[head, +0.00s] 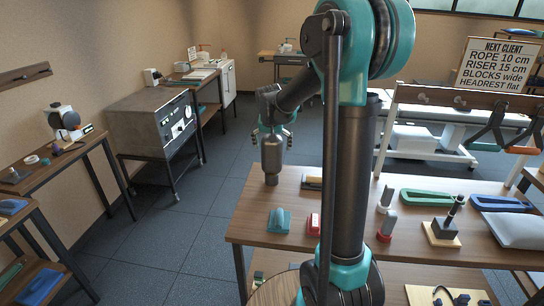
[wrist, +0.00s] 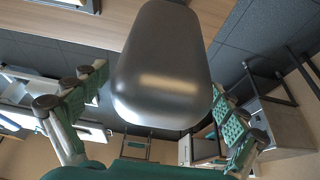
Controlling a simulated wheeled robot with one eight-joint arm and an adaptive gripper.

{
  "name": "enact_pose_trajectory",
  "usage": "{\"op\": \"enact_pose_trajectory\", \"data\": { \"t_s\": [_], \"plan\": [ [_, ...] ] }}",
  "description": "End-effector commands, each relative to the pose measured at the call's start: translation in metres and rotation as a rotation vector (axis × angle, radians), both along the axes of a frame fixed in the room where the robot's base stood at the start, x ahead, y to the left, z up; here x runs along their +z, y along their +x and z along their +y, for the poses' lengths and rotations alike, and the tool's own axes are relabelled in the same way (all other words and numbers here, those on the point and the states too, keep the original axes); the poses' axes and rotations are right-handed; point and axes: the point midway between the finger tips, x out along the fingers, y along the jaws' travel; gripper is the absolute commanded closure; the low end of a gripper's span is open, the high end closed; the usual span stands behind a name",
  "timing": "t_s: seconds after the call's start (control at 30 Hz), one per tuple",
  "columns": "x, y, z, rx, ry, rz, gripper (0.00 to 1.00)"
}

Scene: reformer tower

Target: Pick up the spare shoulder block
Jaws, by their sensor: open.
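My gripper (head: 272,137) points down over the near wooden table's far left corner, with its fingers spread. A smooth grey rounded piece (head: 271,158) stands below and between the fingers; in the wrist view it (wrist: 162,70) fills the middle, with a gap to the fingers on both sides. I cannot tell for sure whether it is the spare shoulder block. Two upright grey pads stand farther right on the table: one on a pale foot (head: 387,198), one on a red foot (head: 386,226).
A green loop (head: 427,197) and a dark post on a wooden base (head: 444,232) are farther right. A grey cabinet (head: 150,125) stands back left. My arm hides part of the tabletop.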

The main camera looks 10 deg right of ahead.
Motion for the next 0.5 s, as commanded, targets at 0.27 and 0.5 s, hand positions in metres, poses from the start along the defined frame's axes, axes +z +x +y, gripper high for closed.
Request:
{"op": "enact_pose_trajectory", "data": {
  "t_s": [0.27, 0.5],
  "plan": [
    [0.0002, -0.0002, 0.0002, 0.000, 0.000, 0.000, 0.27],
    [0.0003, -0.0002, 0.0002, 0.000, 0.000, 0.000, 0.57]
  ]
}}
